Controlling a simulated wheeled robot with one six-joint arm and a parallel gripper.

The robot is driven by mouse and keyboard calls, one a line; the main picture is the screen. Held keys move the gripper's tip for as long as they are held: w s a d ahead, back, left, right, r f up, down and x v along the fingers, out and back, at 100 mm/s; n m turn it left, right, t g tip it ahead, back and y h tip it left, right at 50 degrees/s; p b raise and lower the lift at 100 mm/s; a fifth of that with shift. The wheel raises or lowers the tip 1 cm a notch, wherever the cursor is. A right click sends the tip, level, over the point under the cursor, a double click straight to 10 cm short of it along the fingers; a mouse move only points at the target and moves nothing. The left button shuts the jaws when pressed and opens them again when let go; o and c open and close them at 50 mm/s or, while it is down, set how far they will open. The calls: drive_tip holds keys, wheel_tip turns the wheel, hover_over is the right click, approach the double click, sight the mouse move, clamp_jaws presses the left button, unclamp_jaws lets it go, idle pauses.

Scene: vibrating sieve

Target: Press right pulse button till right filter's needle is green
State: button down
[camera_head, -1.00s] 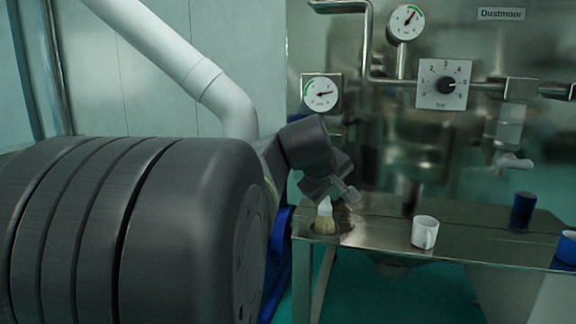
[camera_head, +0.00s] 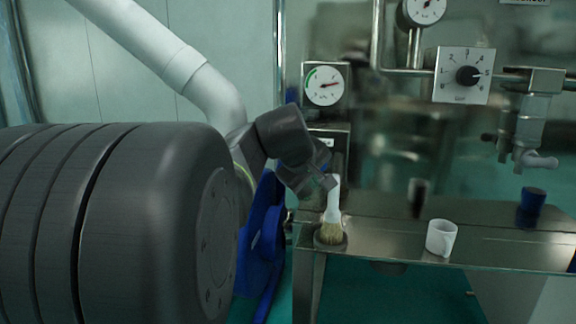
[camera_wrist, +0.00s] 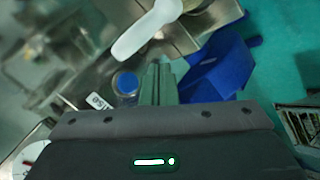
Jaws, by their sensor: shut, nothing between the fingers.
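A round white gauge (camera_head: 325,84) stands on the wall panel above my gripper. Its red needle points right, away from the green arc at its upper left. A second gauge (camera_head: 424,9) at the top is cut off by the frame edge. In the wrist view a round blue button (camera_wrist: 126,83) with a metal rim sits just left of my gripper (camera_wrist: 158,76), beside a small white label (camera_wrist: 98,101). My gripper is shut and empty, and I see no clear contact with the button. In the head view my gripper (camera_head: 326,184) hides that spot.
A white-handled brush (camera_head: 332,213) stands at the near corner of the steel table (camera_head: 385,231), close to my gripper. A white mug (camera_head: 441,238) and a blue cup (camera_head: 532,201) stand farther right. A dial panel (camera_head: 463,76) is on the wall. Blue material (camera_head: 262,232) hangs at left.

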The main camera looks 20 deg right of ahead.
drive_tip(key=w+d+p, duration=0.2)
drive_tip(key=w+d, duration=0.2)
drive_tip(key=w, duration=0.3)
drive_tip(key=shift+w+d+p, duration=0.25)
drive_tip(key=shift+d+p, duration=0.05)
drive_tip(key=shift+p, duration=0.1)
idle(1.8)
drive_tip(key=shift+w+d+p, duration=0.2)
drive_tip(key=shift+w+p, duration=0.1)
drive_tip(key=shift+w, duration=0.05)
drive_tip(key=shift+w+d, duration=0.25)
drive_tip(key=shift+w, duration=0.15)
idle(0.8)
drive_tip(key=shift+s+a, duration=0.5)
drive_tip(key=shift+s, duration=0.25)
drive_tip(key=s+a, duration=0.1)
drive_tip(key=s+b, duration=0.1)
drive_tip(key=s, duration=0.1)
drive_tip(key=s+a, duration=0.1)
drive_tip(key=shift+s+a+b, duration=0.15)
drive_tip(key=shift+a+b, duration=0.15)
